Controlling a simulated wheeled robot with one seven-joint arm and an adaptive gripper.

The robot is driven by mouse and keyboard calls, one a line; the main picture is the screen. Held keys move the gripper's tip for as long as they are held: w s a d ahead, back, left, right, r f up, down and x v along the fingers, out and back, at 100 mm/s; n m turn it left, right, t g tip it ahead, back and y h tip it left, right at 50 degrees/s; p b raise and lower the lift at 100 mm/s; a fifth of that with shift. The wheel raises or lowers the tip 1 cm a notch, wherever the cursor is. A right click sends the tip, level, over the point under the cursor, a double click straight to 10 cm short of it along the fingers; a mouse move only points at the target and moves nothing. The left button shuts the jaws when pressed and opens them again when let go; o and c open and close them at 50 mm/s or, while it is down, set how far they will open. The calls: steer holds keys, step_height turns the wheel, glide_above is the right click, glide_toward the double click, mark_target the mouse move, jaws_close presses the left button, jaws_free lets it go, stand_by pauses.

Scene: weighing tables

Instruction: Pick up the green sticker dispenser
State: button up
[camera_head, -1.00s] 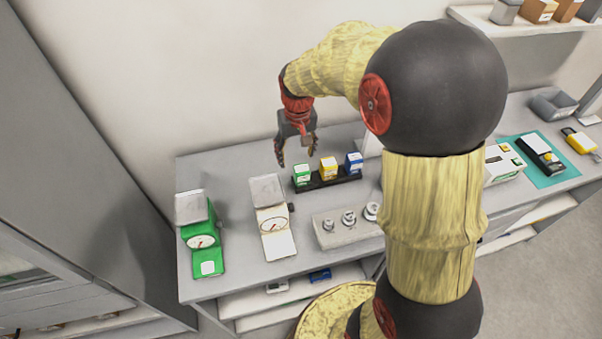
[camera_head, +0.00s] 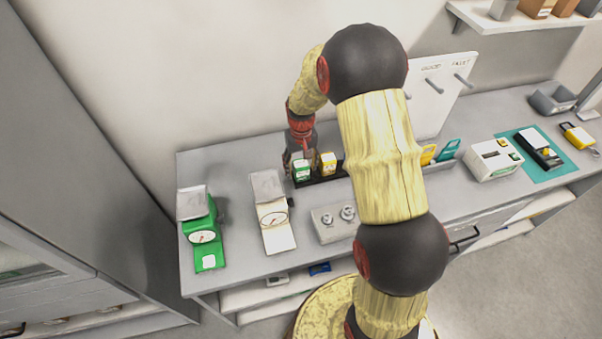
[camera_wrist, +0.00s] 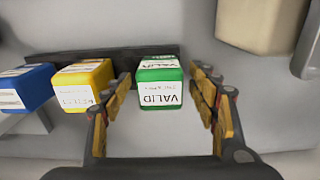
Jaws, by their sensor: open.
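The green sticker dispenser (camera_head: 302,170) is a small box with a white label. It stands at the left end of a black rack (camera_head: 312,181) on the table. In the wrist view the green dispenser (camera_wrist: 160,86) shows its label upside down, reading VALID. My gripper (camera_wrist: 168,88) is open, with one finger on each side of the green dispenser; I cannot tell whether either touches it. In the head view my gripper (camera_head: 300,160) is down at the rack's left end. A yellow dispenser (camera_wrist: 84,86) stands beside it, close to one finger, and a blue one (camera_wrist: 26,88) stands beyond.
A green scale (camera_head: 203,237) and a cream scale (camera_head: 272,216) stand to the left. A grey block with weights (camera_head: 328,233) lies in front of the rack. A white board with pegs (camera_head: 440,95) stands at the back right. My arm hides part of the table.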

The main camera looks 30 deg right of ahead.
steer(key=shift+f, duration=0.95)
steer(key=shift+c, duration=0.4)
steer(key=c, duration=1.3)
